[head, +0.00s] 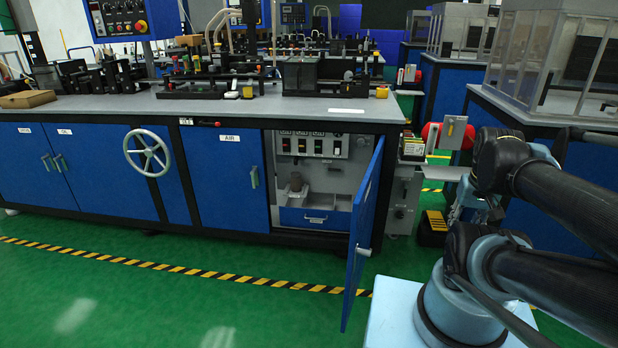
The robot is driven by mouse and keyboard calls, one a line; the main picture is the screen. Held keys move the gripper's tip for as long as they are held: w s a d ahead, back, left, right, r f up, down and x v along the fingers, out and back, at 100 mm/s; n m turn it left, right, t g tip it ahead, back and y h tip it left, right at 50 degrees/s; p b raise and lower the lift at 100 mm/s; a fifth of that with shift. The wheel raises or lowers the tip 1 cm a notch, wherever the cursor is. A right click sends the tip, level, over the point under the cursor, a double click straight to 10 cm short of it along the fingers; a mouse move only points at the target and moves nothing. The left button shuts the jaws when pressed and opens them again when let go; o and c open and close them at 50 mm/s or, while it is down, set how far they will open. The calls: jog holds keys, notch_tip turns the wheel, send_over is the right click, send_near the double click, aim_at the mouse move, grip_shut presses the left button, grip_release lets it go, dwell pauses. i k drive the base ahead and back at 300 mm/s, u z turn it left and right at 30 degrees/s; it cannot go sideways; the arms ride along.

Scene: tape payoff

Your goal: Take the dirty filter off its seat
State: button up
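A small grey-brown upright piece (296,182), which looks like the filter, stands inside the open cabinet under the bench. It rests on a wider pale grey block, apparently its seat (293,197). At this size I cannot tell how it is held or how dirty it is. My arm is folded at the right, well away from the cabinet. The small grey-blue part at the arm's end looks like my gripper (462,208). It is partly hidden by my arm links, and its fingers cannot be made out. Nothing of mine touches the filter.
The blue cabinet door (364,232) stands swung open towards me, on the right of the opening. A blue drawer (315,218) with a handle lies below the filter, and a switch panel (311,145) above. The green floor (200,300) in front is clear.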

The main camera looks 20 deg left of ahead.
aim_at(295, 176)
jog(key=z, duration=2.1)
jog(key=k, duration=1.75)
jog(key=u, duration=2.15)
